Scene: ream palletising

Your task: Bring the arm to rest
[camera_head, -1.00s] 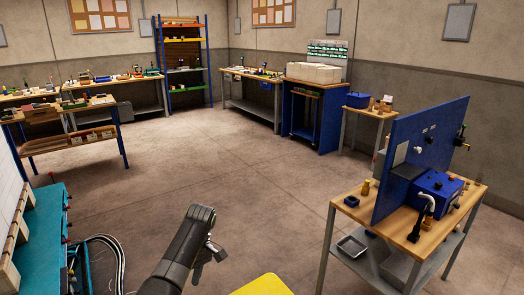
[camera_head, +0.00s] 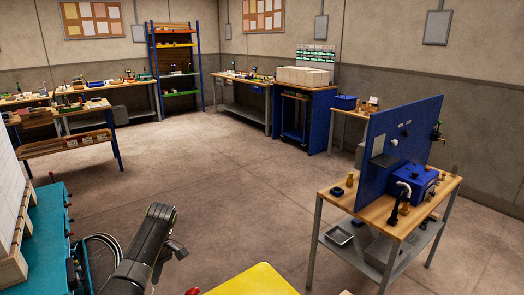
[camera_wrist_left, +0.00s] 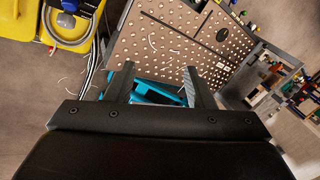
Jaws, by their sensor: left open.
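My left arm (camera_head: 148,245) comes up from the bottom edge of the head view, left of the middle, in dark grey. Its bent upper end stands over bare floor, and the gripper jaws cannot be made out there. In the left wrist view my left gripper (camera_wrist_left: 157,78) shows two dark fingers well apart with nothing between them. Beyond the fingers lie a teal part (camera_wrist_left: 158,93) and a tilted tan panel with rows of pale dots (camera_wrist_left: 180,45). My right gripper is not in view.
A teal stand (camera_head: 40,235) with a white stack (camera_head: 8,200) is close at left. A wooden workbench (camera_head: 350,205) with a blue panel (camera_head: 400,150) stands at right. Benches and a blue shelf rack (camera_head: 151,70) line the back. The middle floor is clear.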

